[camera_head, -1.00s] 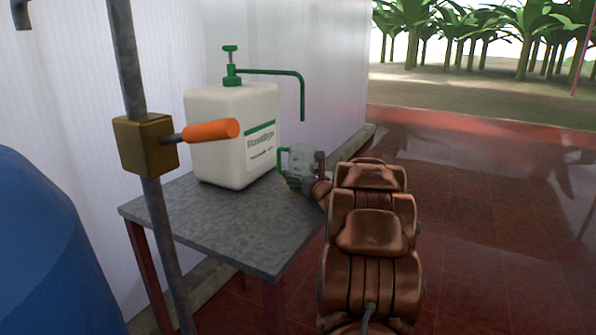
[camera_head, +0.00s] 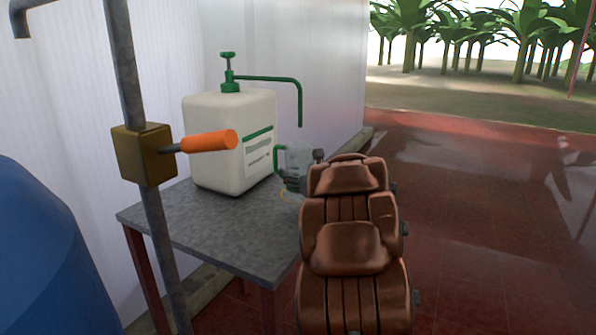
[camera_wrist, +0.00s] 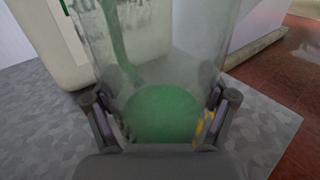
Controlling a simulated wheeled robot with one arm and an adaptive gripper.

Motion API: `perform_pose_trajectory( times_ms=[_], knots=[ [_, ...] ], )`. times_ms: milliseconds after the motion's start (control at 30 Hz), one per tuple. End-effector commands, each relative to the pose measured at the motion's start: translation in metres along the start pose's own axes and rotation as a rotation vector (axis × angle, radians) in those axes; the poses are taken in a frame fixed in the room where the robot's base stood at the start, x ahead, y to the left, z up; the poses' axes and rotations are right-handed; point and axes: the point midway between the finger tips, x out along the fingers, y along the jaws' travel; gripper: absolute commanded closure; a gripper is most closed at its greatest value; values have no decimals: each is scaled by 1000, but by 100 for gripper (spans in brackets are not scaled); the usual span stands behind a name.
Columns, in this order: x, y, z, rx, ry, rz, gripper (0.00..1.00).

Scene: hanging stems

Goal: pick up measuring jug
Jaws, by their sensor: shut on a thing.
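The measuring jug (camera_head: 297,160) is clear with a green handle on its left, upright beside the white canister at the table's right end. In the wrist view the jug (camera_wrist: 160,50) fills the middle, with green showing at its lower part. My gripper (camera_wrist: 160,112) has one finger on each side of the jug and is shut on it. In the head view my gripper (camera_head: 295,184) is partly hidden behind my copper-coloured arm. I cannot tell whether the jug's base touches the table.
A white canister (camera_head: 215,140) with a green pump and spout (camera_head: 270,79) stands on the grey table (camera_head: 215,225). A pipe with a brass block (camera_head: 143,155) and orange lever (camera_head: 209,141) rises in front. A blue barrel (camera_head: 45,250) is at left. Red floor (camera_head: 480,220) lies open at right.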

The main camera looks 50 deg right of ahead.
Motion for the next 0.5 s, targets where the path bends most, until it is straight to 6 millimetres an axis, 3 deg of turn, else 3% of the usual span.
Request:
perform_pose_trajectory(
  times_ms=[500],
  knots=[
    [-77, 42, 10, -4, -1, -1, 60]
  ],
)
